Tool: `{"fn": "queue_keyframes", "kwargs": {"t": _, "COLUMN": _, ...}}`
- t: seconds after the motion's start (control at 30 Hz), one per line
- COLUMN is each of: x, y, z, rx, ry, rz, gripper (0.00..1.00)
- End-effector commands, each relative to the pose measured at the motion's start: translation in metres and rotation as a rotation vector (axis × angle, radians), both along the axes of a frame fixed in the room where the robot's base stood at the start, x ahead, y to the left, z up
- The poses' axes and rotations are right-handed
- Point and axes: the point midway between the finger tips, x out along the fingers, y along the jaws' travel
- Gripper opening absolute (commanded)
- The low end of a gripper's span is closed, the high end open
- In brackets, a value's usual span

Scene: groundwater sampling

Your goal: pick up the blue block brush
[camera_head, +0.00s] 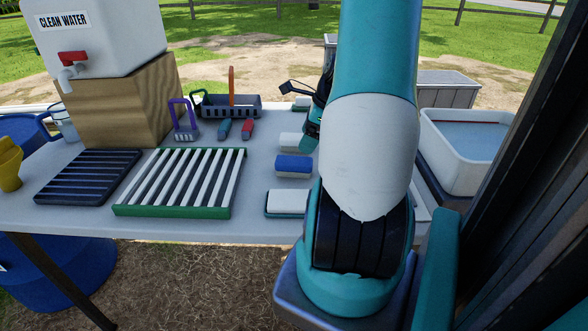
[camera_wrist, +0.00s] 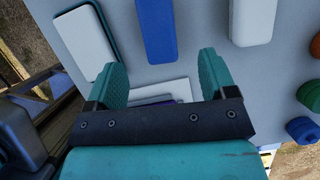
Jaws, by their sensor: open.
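The blue block brush (camera_head: 293,163) lies on the table with a blue top and a paler underside, between two white blocks. In the wrist view the blue brush (camera_wrist: 157,28) shows at the top, beyond my fingertips and roughly in line with the gap between them. My gripper (camera_wrist: 162,72) has its two teal fingers spread wide, with nothing between them. In the head view my arm hides much of the gripper (camera_head: 312,128), which is near the brush's upper right. The brush's far end is cut off in the wrist view.
A white block on a teal base (camera_head: 288,202) and a white block (camera_head: 291,142) lie on either side. A green slatted rack (camera_head: 124,210), dark rack (camera_head: 50,194) and dark basket (camera_head: 245,112) are to the left. A white water tub (camera_head: 436,151) stands right.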

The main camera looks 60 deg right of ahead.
Motion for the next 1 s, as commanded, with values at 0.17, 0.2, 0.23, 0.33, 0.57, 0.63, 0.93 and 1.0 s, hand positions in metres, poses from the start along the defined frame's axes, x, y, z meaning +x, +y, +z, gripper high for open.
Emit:
{"fn": "queue_keyframes", "kwargs": {"t": 0.17, "x": 0.010, "y": 0.004, "z": -0.025, "rx": 0.001, "ry": -0.001, "rz": 0.003, "gripper": 0.78}}
{"fn": "queue_keyframes", "kwargs": {"t": 0.2, "x": 0.011, "y": 0.005, "z": -0.027, "rx": 0.000, "ry": 0.000, "rz": 0.002, "gripper": 0.78}}
{"fn": "queue_keyframes", "kwargs": {"t": 0.23, "x": 0.012, "y": 0.005, "z": -0.029, "rx": -0.001, "ry": 0.000, "rz": 0.002, "gripper": 0.78}}
{"fn": "queue_keyframes", "kwargs": {"t": 0.33, "x": 0.014, "y": 0.007, "z": -0.034, "rx": 0.001, "ry": 0.000, "rz": 0.004, "gripper": 0.78}}
{"fn": "queue_keyframes", "kwargs": {"t": 0.57, "x": 0.029, "y": 0.015, "z": -0.065, "rx": 0.003, "ry": 0.001, "rz": 0.003, "gripper": 0.78}}
{"fn": "queue_keyframes", "kwargs": {"t": 0.63, "x": 0.032, "y": 0.016, "z": -0.072, "rx": 0.001, "ry": 0.000, "rz": 0.004, "gripper": 0.78}}
{"fn": "queue_keyframes", "kwargs": {"t": 0.93, "x": 0.034, "y": 0.016, "z": -0.076, "rx": -0.002, "ry": -0.001, "rz": 0.001, "gripper": 0.78}}
{"fn": "queue_keyframes", "kwargs": {"t": 1.0, "x": 0.034, "y": 0.016, "z": -0.076, "rx": -0.002, "ry": -0.001, "rz": 0.001, "gripper": 0.78}}
